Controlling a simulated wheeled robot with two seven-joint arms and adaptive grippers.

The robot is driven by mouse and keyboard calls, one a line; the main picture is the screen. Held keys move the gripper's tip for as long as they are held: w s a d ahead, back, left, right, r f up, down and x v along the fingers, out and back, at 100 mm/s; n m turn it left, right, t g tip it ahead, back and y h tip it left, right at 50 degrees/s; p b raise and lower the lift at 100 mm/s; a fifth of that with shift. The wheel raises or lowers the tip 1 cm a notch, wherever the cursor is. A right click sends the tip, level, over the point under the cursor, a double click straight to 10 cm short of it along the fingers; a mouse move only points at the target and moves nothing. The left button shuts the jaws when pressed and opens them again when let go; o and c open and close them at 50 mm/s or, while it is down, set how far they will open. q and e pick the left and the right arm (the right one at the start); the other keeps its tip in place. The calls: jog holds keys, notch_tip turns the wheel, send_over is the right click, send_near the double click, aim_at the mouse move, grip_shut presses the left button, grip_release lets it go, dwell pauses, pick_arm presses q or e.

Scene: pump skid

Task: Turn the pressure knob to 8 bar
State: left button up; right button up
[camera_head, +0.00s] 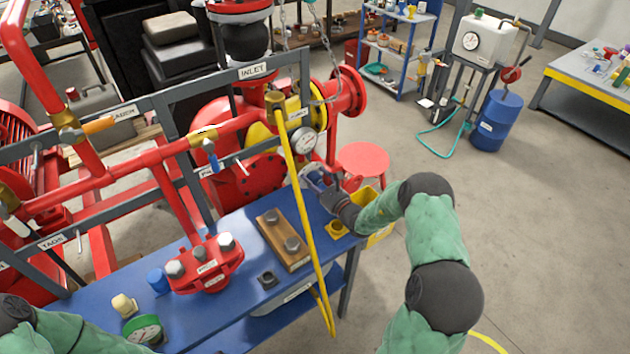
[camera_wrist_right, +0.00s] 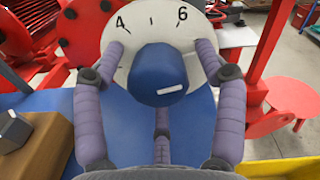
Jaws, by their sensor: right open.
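The pressure knob (camera_wrist_right: 157,72) is a blue round knob with a white mark on its face, low and right of its middle. It sits in front of a white dial (camera_wrist_right: 128,33) on which the numbers 4 and 6 show; the rest of the scale is hidden or out of view. My right gripper (camera_head: 321,181) is at the dial beside the red pump in the head view. In the wrist view its purple fingers stand open left and right of the knob, with a third finger below. Gaps show beside the knob. My left gripper is out of view.
A blue bench (camera_head: 222,318) carries a red block with bolts (camera_head: 205,268), a wooden block with bolts (camera_head: 284,240) and a round green-rimmed gauge (camera_head: 143,329). A yellow hose (camera_head: 305,215) hangs left of my right arm. A red stool (camera_head: 362,159) stands behind. Open floor lies right.

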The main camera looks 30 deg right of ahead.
jog(key=c, duration=1.1)
jog(key=shift+c, duration=0.2)
jog(key=shift+s+a+f+m+p, duration=0.1)
jog(key=shift+m+p, duration=0.1)
jog(key=shift+m, duration=0.6)
jog(key=shift+f+m+p, duration=0.1)
jog(key=shift+m+p, duration=0.05)
jog(key=shift+m, duration=0.65)
jog(key=o, duration=0.9)
jog(key=shift+o, duration=1.2)
jog(key=shift+r, duration=0.1)
